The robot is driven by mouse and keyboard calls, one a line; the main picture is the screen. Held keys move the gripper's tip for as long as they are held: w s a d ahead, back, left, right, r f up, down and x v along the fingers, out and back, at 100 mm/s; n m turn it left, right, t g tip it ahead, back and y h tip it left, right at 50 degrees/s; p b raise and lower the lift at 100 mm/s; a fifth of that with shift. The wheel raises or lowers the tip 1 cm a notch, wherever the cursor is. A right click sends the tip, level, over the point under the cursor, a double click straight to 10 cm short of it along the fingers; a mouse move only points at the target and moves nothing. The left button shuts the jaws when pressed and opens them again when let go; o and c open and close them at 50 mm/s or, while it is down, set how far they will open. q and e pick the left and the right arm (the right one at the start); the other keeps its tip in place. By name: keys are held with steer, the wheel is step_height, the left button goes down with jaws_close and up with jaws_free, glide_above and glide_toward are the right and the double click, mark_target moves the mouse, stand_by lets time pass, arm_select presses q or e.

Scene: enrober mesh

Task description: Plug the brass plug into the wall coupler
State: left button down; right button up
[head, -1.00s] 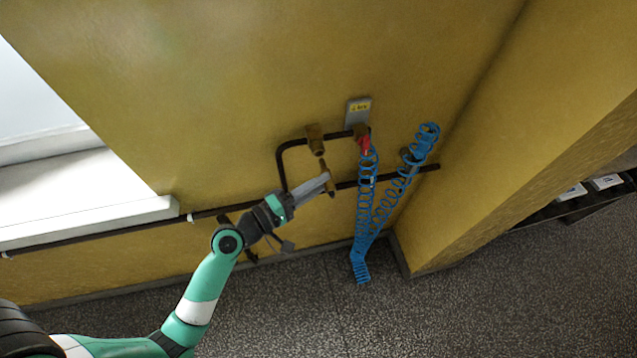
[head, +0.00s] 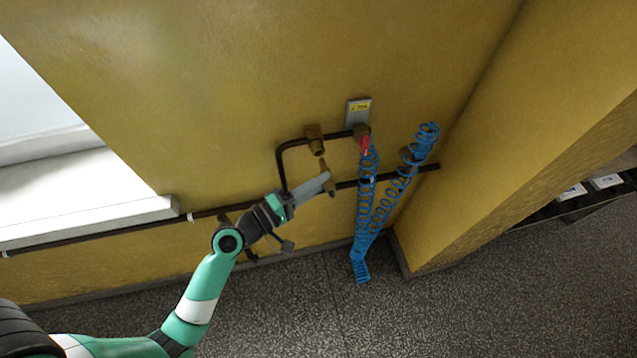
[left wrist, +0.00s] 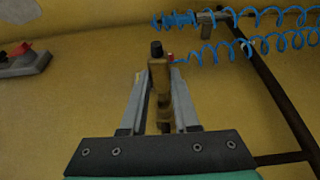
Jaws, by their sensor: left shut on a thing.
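My left gripper (head: 327,182) is shut on the brass plug (head: 323,168), which stands roughly upright between its fingers. The wall coupler (head: 315,140) is a brass fitting on the dark bent pipe, just above the plug in the head view. A small gap shows between the plug's upper end and the coupler, so they look apart. In the left wrist view the plug (left wrist: 160,78) sits between the two grey fingers. A dark round end shows beyond it; I cannot tell whether it belongs to the plug. My right gripper is not in view.
A red-handled valve (head: 363,144) sits right of the coupler under a grey plate with a yellow label (head: 359,108). Blue coiled hose (head: 366,215) hangs to the right. A dark pipe (head: 120,229) runs along the yellow wall. The wall left of the coupler is bare.

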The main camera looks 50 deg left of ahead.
mark_target(321, 168)
arm_select(q)
steer(key=shift+w+a+b, duration=0.25)
steer(key=shift+w+a, duration=0.1)
steer(key=shift+a, duration=0.35)
steer(key=shift+w+a+b, duration=0.25)
steer(key=shift+w+a, duration=0.05)
steer(key=shift+a, duration=0.35)
steer(key=shift+w+a+b, duration=0.25)
steer(key=shift+w+a, duration=0.1)
steer(key=shift+a, duration=0.35)
steer(key=shift+d, duration=0.1)
steer(key=shift+s+d+r+p, duration=0.1)
steer(key=shift+d+r+p, duration=0.05)
steer(key=shift+d+p, duration=0.15)
steer(key=shift+s+d+p, duration=0.25)
steer(key=shift+s+d, duration=0.15)
steer(key=shift+d, duration=0.25)
steer(key=shift+s+d+p, duration=0.25)
steer(key=shift+s+d, duration=0.1)
steer(key=shift+d, duration=0.3)
stand_by(0.5)
steer(key=shift+w+a+b, duration=0.3)
steer(key=shift+w+a, duration=0.1)
steer(key=shift+a, duration=0.5)
steer(key=shift+w+a+b, duration=0.3)
steer(key=shift+w+a, duration=0.1)
steer(key=shift+a, duration=0.45)
